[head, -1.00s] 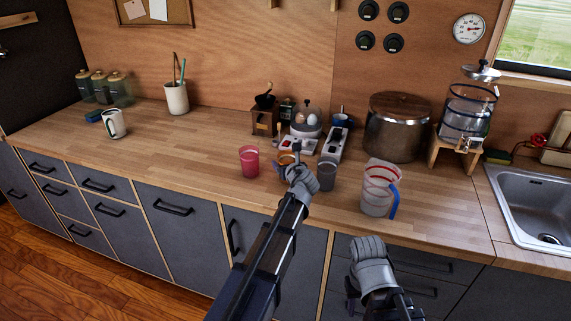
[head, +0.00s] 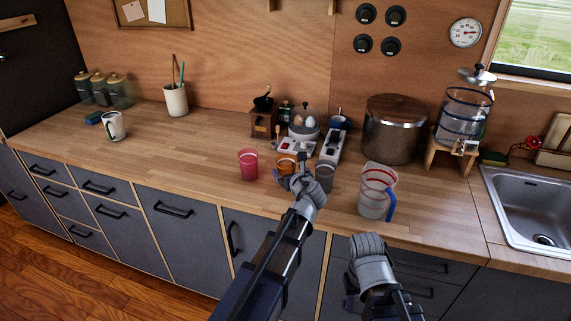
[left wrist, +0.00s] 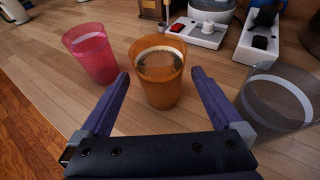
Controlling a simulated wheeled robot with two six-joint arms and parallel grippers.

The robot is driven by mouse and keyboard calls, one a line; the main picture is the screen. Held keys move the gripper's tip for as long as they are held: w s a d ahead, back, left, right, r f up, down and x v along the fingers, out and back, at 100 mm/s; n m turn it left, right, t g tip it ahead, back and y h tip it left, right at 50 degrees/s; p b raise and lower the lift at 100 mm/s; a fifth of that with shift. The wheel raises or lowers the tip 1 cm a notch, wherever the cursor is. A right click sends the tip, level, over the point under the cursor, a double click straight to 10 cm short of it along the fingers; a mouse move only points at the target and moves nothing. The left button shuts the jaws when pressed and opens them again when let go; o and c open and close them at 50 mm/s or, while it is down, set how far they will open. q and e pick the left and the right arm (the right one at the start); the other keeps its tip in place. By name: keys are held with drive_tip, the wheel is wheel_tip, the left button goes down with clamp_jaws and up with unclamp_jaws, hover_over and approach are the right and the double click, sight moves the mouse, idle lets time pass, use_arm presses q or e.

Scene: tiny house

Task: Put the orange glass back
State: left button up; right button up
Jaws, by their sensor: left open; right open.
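The orange glass (head: 286,164) stands upright on the wooden counter, partly hidden behind my left gripper in the head view. In the left wrist view the orange glass (left wrist: 157,72) stands just ahead of and between the open fingers of my left gripper (left wrist: 160,95), with clear gaps on both sides. It looks hollow with something dark seen inside. My left gripper (head: 301,160) is open and empty. My right gripper (head: 352,284) is low in front of the counter's drawers; its fingers are hard to make out, and it holds nothing visible.
A pink glass (left wrist: 91,53) stands left of the orange one, and a grey glass (left wrist: 276,98) close on the right. A clear measuring jug (head: 376,194) is further right. Behind stand an egg cooker (head: 303,127), a coffee grinder (head: 264,122) and a large pot (head: 394,130). The counter's left is mostly clear.

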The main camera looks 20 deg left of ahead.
use_arm(q)
drive_tip(key=p+v, duration=0.1)
drive_tip(key=v, duration=0.4)
drive_tip(key=shift+s+d, duration=0.1)
